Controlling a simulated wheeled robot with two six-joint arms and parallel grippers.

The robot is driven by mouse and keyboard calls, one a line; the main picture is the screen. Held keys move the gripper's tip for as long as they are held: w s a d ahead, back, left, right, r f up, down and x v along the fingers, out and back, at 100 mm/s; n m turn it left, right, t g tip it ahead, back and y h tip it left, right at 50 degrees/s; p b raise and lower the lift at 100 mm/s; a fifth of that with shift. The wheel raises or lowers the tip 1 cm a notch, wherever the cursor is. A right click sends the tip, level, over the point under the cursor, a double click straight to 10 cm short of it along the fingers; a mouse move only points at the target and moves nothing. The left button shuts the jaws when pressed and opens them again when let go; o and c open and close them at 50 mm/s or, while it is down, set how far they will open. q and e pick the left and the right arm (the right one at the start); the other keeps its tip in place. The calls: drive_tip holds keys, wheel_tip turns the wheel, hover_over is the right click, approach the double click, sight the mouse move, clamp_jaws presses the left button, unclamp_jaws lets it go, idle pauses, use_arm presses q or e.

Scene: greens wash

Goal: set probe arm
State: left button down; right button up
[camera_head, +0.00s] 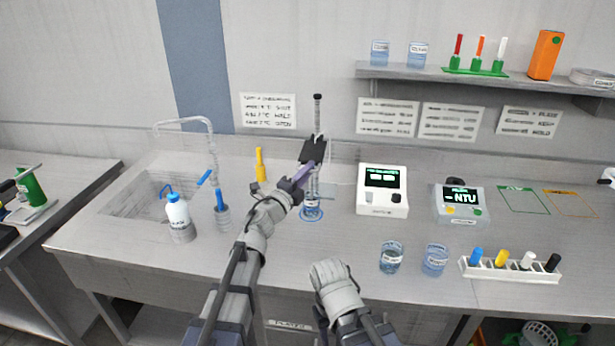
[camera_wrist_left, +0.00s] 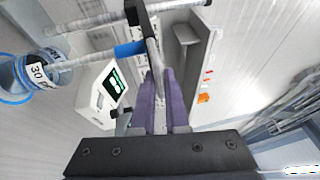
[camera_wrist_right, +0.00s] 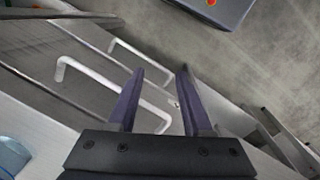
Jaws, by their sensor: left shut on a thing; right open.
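The probe arm (camera_head: 313,150) is a black piece on an upright metal rod behind a small beaker (camera_head: 312,207) on the bench. My left gripper (camera_head: 303,174) reaches it from the front, with purple fingers. My right gripper (camera_wrist_right: 158,78) is open and empty, in front of the bench.
A white meter (camera_head: 382,190) stands right of the probe stand, with an NTU meter (camera_head: 461,205) beyond it. Two beakers (camera_head: 391,257) and a rack of coloured vials (camera_head: 510,272) are near the front edge. A wash bottle (camera_head: 177,212) and the sink (camera_head: 140,196) are left.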

use_arm(q)
wheel_tip(320, 180, down, 4)
drive_tip(key=shift+r+b, duration=0.15)
drive_tip(key=shift+b, duration=1.1)
use_arm(e)
wheel_tip(320, 180, down, 4)
drive_tip(key=shift+r, duration=0.15)
use_arm(q)
drive_tip(key=c, duration=0.9)
unclamp_jaws()
drive_tip(key=shift+s, duration=0.1)
drive_tip(key=b+v, duration=0.1)
drive_tip(key=v, duration=0.6)
drive_tip(key=shift+s+a, duration=0.2)
drive_tip(key=shift+s, duration=0.1)
use_arm(e)
drive_tip(key=shift+f, duration=0.6)
